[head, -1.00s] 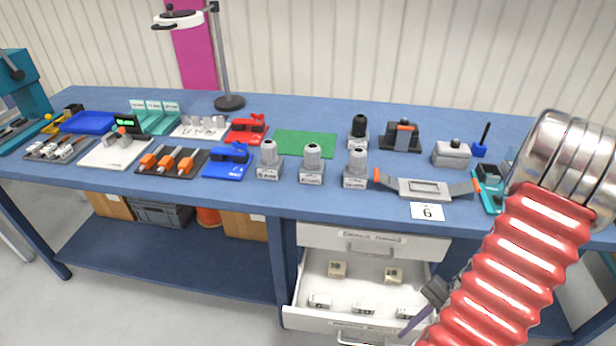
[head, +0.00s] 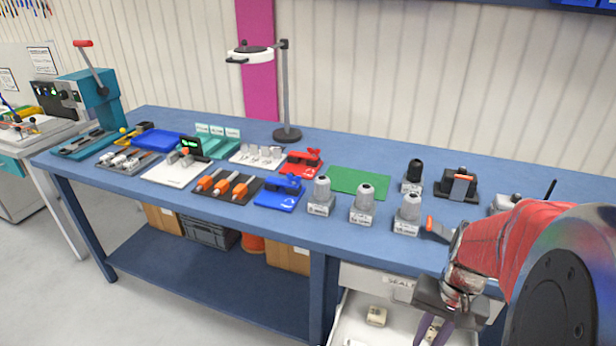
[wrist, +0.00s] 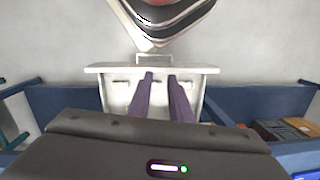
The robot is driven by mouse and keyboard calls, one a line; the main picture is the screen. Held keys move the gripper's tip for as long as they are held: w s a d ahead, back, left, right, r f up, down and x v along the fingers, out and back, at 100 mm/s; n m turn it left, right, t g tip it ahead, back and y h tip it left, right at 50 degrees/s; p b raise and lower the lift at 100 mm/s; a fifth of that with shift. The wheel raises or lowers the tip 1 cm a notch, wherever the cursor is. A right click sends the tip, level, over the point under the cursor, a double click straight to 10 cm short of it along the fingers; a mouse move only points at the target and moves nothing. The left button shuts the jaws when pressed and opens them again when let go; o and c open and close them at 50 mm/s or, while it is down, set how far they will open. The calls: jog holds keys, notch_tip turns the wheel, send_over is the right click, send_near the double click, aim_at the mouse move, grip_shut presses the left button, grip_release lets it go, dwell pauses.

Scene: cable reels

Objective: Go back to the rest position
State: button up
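My gripper (head: 432,335) hangs at the lower right of the head view, in front of the bench and over the open white drawer (head: 352,328). In the wrist view its two purple fingers (wrist: 160,78) stand apart with nothing between them. The drawer (wrist: 210,72) lies beyond the fingertips there. My red-sleeved arm covers the right end of the bench in the head view.
The blue bench (head: 140,188) carries several fixtures, including grey cylinders (head: 363,200), a blue clamp (head: 281,194) and a ring lamp on a stand (head: 285,95). A beige block (head: 376,316) lies in the drawer. Floor at the left front is clear.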

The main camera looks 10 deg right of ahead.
jog(key=w+a+r+n+t, duration=0.1)
jog(key=a+r+n+t, duration=0.2)
jog(key=a+r, duration=0.5)
jog(key=w+a+r+n+t+h, duration=0.1)
jog(key=a+r+n, duration=0.4)
jog(key=a, duration=0.5)
notch_tip(320, 180, up, 3)
jog(key=shift+w+f+t, duration=0.1)
jog(key=shift+w+t, duration=0.4)
jog(key=shift+t, duration=0.5)
